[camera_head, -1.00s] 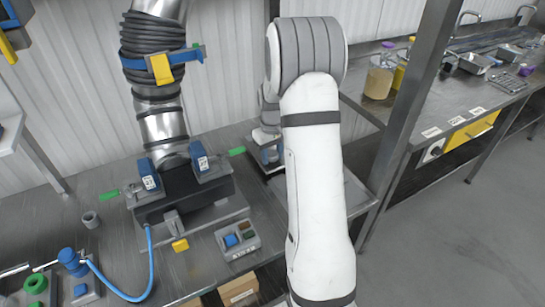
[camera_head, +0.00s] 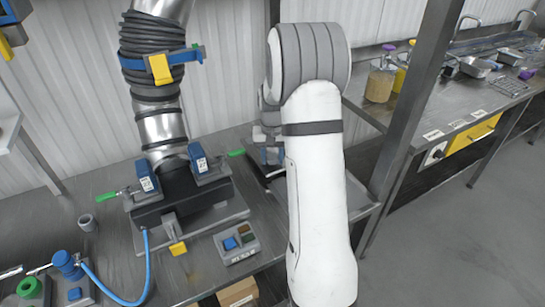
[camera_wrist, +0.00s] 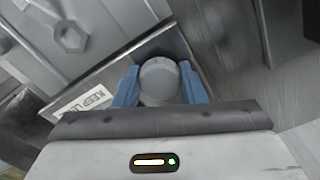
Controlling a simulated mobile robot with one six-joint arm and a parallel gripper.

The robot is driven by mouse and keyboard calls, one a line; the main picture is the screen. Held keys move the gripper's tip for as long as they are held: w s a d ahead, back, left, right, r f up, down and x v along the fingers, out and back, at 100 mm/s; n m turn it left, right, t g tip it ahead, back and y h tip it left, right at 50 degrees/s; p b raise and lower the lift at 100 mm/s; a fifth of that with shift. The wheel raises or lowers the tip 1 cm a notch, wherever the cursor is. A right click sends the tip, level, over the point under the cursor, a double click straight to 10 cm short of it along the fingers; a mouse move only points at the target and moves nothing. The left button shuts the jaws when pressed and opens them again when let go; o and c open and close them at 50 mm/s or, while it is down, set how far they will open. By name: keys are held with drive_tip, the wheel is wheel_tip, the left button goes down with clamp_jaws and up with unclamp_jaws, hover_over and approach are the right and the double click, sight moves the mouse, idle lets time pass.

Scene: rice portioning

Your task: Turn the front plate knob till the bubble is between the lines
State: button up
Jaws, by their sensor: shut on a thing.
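My gripper (camera_wrist: 160,88) has blue fingers, one on each side of a round grey knob (camera_wrist: 160,76), and is shut on it in the wrist view. The knob stands on a dark plate (camera_wrist: 102,80) with a white label (camera_wrist: 82,103) whose visible letters read "KEEP LE". In the head view my gripper (camera_head: 272,157) is small and partly hidden behind my white arm, at the bench's right end. The knob cannot be made out there. No bubble or lines can be made out in either view.
A hex bolt head (camera_wrist: 71,37) sits on grey metal beside the plate. On the bench are a clamped black block with a steel pipe (camera_head: 165,130), a small button box (camera_head: 237,243) and a blue hose (camera_head: 147,265). A steel post (camera_head: 412,110) stands right of my arm.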

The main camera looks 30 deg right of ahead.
sight(272, 156)
idle(0.3)
drive_tip(key=o, duration=1)
wheel_tip(272, 156, up, 8)
drive_tip(key=shift+f+b, duration=0.1)
drive_tip(key=shift+b, duration=0.2)
drive_tip(key=s+a+r+n+t, duration=0.1)
drive_tip(key=s+a+r, duration=0.1)
drive_tip(key=s+a, duration=0.3)
drive_tip(key=s+a+r+n+t, duration=0.1)
drive_tip(key=s+a, duration=0.4)
drive_tip(key=s, duration=0.7)
drive_tip(key=s+a+r+n, duration=0.2)
drive_tip(key=s+a, duration=0.4)
drive_tip(key=s, duration=0.3)
drive_tip(key=shift+r+n+t, duration=0.4)
